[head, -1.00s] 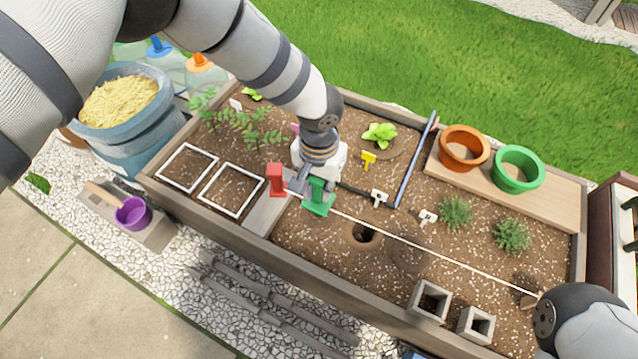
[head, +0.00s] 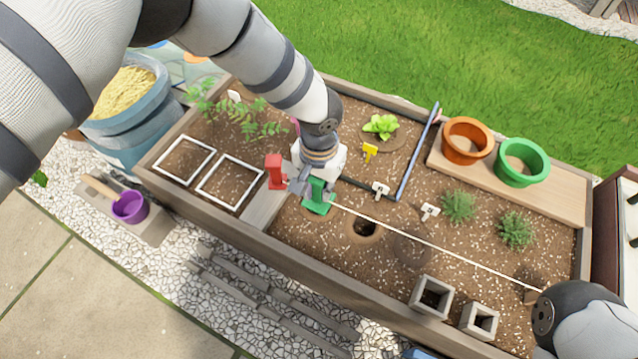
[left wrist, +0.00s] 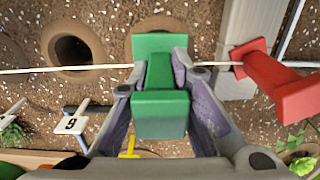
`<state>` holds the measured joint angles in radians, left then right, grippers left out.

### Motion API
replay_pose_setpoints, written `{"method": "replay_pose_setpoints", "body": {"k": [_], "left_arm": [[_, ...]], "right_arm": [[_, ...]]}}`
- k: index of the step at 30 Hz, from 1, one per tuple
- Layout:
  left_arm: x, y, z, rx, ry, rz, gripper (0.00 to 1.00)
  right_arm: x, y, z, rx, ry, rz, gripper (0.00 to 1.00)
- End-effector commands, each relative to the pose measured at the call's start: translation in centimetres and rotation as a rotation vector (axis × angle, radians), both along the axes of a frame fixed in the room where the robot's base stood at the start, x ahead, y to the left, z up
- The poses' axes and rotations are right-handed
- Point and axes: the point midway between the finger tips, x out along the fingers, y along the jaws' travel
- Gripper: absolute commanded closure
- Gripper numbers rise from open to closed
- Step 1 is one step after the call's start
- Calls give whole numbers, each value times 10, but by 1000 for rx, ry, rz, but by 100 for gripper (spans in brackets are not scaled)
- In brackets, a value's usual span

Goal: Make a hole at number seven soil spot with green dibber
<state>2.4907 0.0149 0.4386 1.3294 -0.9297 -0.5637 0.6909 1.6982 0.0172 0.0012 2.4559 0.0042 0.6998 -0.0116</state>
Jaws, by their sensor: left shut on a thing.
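The green dibber (head: 319,197) stands upright at the soil, with its wide green base low down. My left gripper (head: 308,184) is shut on it; in the left wrist view the fingers (left wrist: 166,85) close on both sides of the green handle (left wrist: 160,114). A hole (head: 365,229) is in the soil to the right of the dibber, and it also shows in the left wrist view (left wrist: 73,50). A white label (left wrist: 73,124) in the left wrist view bears a digit that looks like 9 or 6. No seven is readable. My right gripper is not in view.
A red dibber (head: 275,172) stands close left of the green one, on a grey board (head: 265,208). A white string (head: 440,247) crosses the bed. Grey square blocks (head: 431,297), orange (head: 466,141) and green pots (head: 522,163), and a blue rod (head: 418,150) lie to the right.

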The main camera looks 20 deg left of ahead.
Motion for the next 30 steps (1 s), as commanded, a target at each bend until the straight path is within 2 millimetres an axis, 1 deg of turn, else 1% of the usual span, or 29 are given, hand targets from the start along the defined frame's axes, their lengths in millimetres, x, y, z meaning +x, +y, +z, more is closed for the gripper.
{"method": "replay_pose_setpoints", "body": {"k": [16,23,26,27,30], "left_arm": [[0,0,-17,0,1,-1,100],[0,0,-16,0,0,0,100],[0,0,-16,0,0,0,100],[0,0,-8,1,-2,0,100],[1,0,4,-1,-4,1,100]], "right_arm": [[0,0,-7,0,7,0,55],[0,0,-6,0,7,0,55],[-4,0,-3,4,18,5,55],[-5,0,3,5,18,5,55],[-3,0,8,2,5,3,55]]}}
